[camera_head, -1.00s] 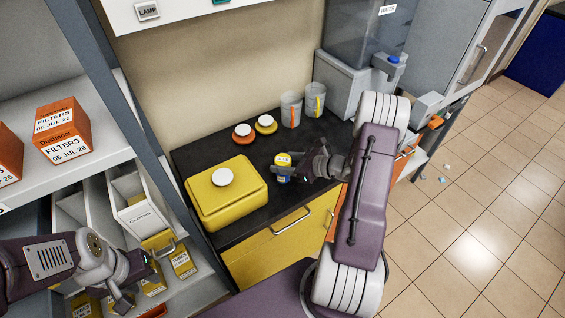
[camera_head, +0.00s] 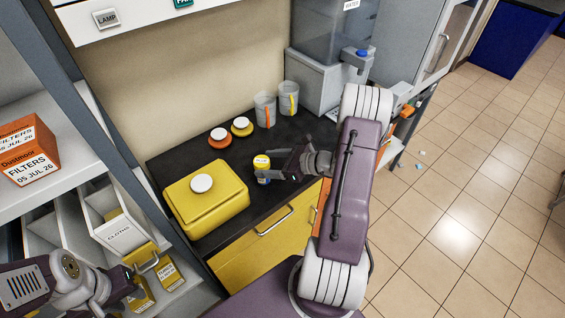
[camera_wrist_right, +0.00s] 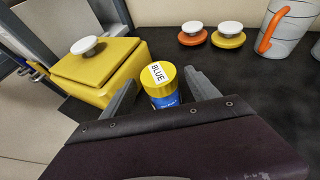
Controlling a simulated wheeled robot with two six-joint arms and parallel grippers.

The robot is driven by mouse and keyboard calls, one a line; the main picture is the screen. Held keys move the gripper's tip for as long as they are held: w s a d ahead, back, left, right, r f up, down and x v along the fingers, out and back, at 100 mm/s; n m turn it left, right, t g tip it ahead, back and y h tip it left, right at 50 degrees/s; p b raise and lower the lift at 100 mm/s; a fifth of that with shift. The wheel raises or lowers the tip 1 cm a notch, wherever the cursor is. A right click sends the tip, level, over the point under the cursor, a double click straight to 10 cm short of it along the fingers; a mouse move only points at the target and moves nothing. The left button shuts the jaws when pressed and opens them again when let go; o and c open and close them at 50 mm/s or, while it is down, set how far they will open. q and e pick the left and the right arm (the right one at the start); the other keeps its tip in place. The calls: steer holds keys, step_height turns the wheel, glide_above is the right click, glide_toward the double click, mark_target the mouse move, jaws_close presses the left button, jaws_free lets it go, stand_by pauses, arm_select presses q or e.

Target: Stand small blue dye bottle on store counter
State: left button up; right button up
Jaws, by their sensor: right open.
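The small blue dye bottle (camera_head: 262,169) has a yellow cap and a blue body, and stands upright on the black store counter (camera_head: 215,237). In the right wrist view the bottle (camera_wrist_right: 162,85) shows a white BLUE label on its cap. My right gripper (camera_head: 276,166) is open, its fingers on either side of the bottle with a visible gap in the wrist view. The bottle's lower part is partly hidden by the gripper there. My left gripper (camera_head: 122,290) is at the lower left, in front of the shelving, away from the counter; its fingertips are hard to make out.
A yellow box with a white knob (camera_head: 207,200) stands left of the bottle. Orange (camera_head: 220,138) and yellow (camera_head: 242,127) knobbed lids and two cups (camera_head: 265,110) stand behind. A grey dispenser (camera_head: 325,75) stands at the back right. Bare counter lies around the bottle.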

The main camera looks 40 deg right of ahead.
steer(key=v, duration=0.9)
steer(key=s+a+f+n+g+h, duration=0.1)
steer(key=s+a+n+g+h, duration=0.2)
steer(key=a+n, duration=0.5)
steer(key=s+a+n+g+h, duration=0.4)
steer(key=a+n, duration=0.5)
steer(key=n, duration=1.2)
steer(key=s+g, duration=0.2)
steer(key=g, duration=0.1)
steer(key=shift+s+f, duration=0.25)
steer(key=shift+f, duration=0.15)
steer(key=shift+a, duration=0.1)
